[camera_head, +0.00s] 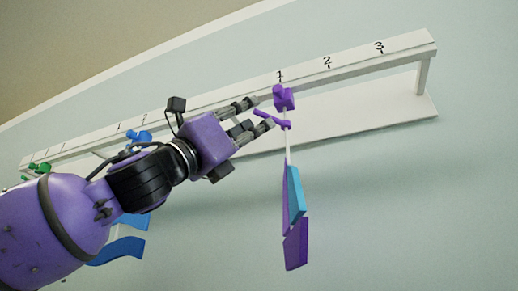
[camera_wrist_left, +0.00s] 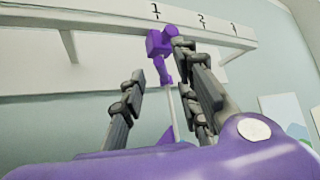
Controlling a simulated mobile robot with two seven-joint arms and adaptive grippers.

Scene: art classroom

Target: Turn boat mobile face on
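The boat mobile (camera_head: 294,195) hangs from the white rail, just under the mark 1. It has a purple clamp (camera_head: 284,98) on the rail, a slanted purple tab (camera_head: 272,119) below it, a thin pale rod and narrow purple and teal panels, seen nearly edge-on. My left gripper (camera_head: 264,112) is open, with its fingertips just left of the clamp and close to the tab. I cannot tell whether they touch. In the left wrist view the purple clamp (camera_wrist_left: 160,44) shows beyond and between the parted fingers (camera_wrist_left: 155,65). My right gripper is not in view.
The white rail (camera_head: 400,52) bears numbered marks and has a flat white board (camera_head: 380,114) behind it. Blue wavy panels (camera_head: 118,250) and green clamps (camera_head: 43,167) show at the left, partly behind my arm. The wall below right is clear.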

